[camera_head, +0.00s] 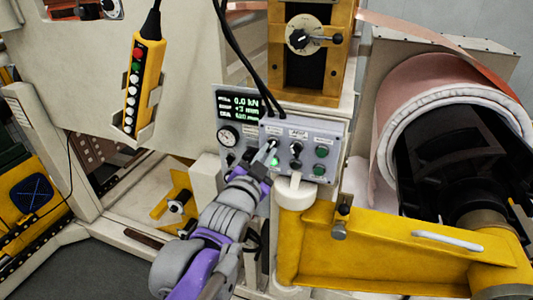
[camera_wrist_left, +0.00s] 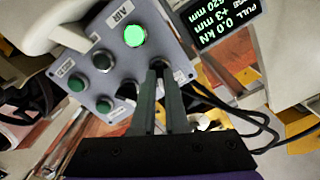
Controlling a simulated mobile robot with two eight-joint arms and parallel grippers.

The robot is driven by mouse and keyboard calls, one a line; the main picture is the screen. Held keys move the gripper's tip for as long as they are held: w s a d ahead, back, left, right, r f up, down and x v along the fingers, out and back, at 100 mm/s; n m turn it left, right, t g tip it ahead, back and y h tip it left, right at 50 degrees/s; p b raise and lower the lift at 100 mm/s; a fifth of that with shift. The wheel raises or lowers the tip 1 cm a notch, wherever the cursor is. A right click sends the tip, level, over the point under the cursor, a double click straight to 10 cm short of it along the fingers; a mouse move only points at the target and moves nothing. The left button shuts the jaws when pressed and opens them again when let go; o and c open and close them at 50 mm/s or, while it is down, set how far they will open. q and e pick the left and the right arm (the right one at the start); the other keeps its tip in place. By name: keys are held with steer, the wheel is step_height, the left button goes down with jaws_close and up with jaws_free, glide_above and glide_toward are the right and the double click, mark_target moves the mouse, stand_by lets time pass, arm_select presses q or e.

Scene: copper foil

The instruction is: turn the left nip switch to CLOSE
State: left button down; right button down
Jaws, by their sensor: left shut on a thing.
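The grey control box (camera_head: 308,136) stands below the yellow frame, with a switch at its left, a black switch (camera_head: 296,149) in the middle and green buttons (camera_head: 321,152) at its right. My left gripper (camera_head: 266,154) reaches up from below to the left nip switch (camera_head: 273,143). In the left wrist view the two fingers (camera_wrist_left: 161,72) are shut around that dark switch, which they mostly hide. Its label and exact pointing direction cannot be read. A green lamp (camera_wrist_left: 135,36) beside it is lit. My right gripper is not in view.
A dark display (camera_head: 238,103) reading 0.0 kN and a round gauge (camera_head: 229,136) sit left of the box. A yellow pendant (camera_head: 145,85) hangs further left. Black cables (camera_head: 240,50) run down behind the box. A yellow arm (camera_head: 400,250) and a copper roll (camera_head: 395,95) fill the right.

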arm_select(q)
steer(key=shift+n, duration=0.3)
steer(key=n, duration=0.5)
steer(key=shift+n, duration=0.3)
steer(key=n, duration=0.5)
steer(key=shift+n, duration=0.3)
stand_by(0.3)
steer(key=c, duration=0.9)
jaws_free()
steer(key=shift+c, duration=0.2)
steer(key=shift+s, duration=0.1)
steer(key=v, duration=1)
steer(key=shift+s, duration=0.35)
